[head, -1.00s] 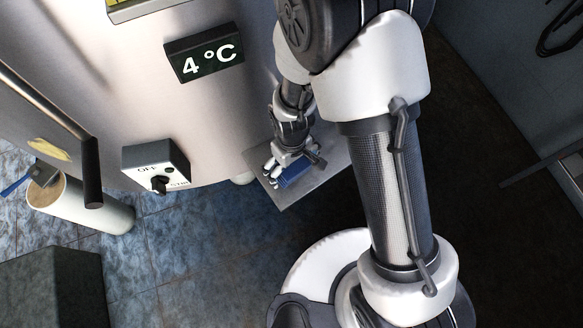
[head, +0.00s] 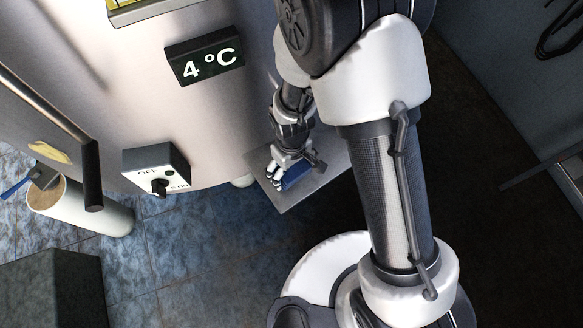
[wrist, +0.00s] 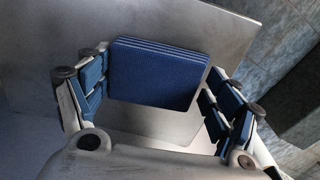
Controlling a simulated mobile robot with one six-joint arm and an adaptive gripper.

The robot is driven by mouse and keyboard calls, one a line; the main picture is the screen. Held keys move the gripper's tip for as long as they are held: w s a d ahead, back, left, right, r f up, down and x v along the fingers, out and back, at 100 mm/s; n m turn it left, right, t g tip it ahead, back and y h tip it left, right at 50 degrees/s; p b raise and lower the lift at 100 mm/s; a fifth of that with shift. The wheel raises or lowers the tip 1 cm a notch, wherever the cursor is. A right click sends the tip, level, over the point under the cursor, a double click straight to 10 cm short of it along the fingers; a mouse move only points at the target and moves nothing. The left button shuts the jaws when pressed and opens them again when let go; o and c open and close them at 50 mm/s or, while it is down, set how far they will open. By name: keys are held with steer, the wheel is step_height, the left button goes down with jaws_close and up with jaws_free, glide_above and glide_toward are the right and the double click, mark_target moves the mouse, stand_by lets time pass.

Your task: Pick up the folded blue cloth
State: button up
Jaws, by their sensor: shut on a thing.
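The folded blue cloth (head: 295,178) is a small, layered blue block at the small metal shelf beside the tank. In the wrist view the cloth (wrist: 155,72) sits between the two fingers, its folded layers showing along the top edge. My gripper (head: 290,172) is down at the shelf, shut on the cloth from both sides. In the wrist view my gripper (wrist: 160,85) has blue pads on both fingers. I cannot tell whether the cloth is clear of the shelf.
The grey metal shelf (head: 288,201) is narrow, with open floor beyond its edge. The steel tank (head: 225,110) stands close on the left, with a switch box (head: 156,168) and a temperature display (head: 205,57).

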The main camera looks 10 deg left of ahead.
step_height(320, 180, up, 28)
steer(key=p, duration=0.9)
